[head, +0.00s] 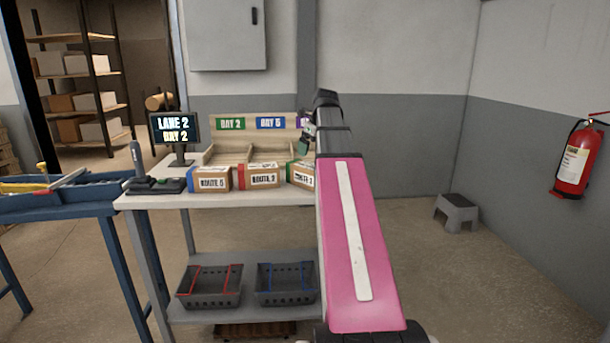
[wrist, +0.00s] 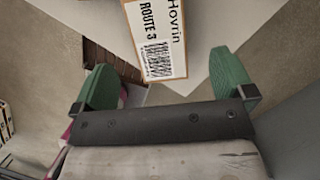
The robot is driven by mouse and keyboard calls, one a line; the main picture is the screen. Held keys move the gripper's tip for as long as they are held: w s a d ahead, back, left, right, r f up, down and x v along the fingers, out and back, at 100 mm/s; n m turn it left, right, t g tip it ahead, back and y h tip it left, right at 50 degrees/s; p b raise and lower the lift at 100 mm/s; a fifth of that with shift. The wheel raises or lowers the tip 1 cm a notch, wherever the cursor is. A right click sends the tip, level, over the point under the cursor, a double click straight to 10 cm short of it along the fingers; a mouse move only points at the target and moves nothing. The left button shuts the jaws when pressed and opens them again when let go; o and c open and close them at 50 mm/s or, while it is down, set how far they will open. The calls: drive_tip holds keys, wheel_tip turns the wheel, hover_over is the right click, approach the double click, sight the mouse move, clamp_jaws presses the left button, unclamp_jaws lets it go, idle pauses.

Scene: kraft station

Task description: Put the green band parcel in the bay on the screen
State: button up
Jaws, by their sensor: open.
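The green band parcel (head: 301,176) is a small brown box with a white route label and a green band at its left end. It stands at the right of the parcel row on the table, partly hidden by my arm. A box labelled ROUTE 3 (wrist: 156,38) shows ahead of my fingers in the wrist view; its band is out of frame. My gripper (wrist: 165,78) is open, with green fingers apart and nothing between them. In the head view my gripper (head: 308,138) is above the green band parcel. The screen (head: 175,128) reads LANE 2, BAY 2. The BAY 2 sign (head: 230,124) is green, above the left bay.
A BAY 5 sign (head: 271,123) is blue; a purple sign is mostly hidden by my arm. Two baskets sit on the lower shelf. A step stool (head: 456,211) stands right.

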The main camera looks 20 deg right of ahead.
sight(307, 165)
drive_tip(key=x, duration=1)
drive_tip(key=shift+a, duration=0.2)
drive_tip(key=shift+r, duration=0.15)
drive_tip(key=c, duration=1.2)
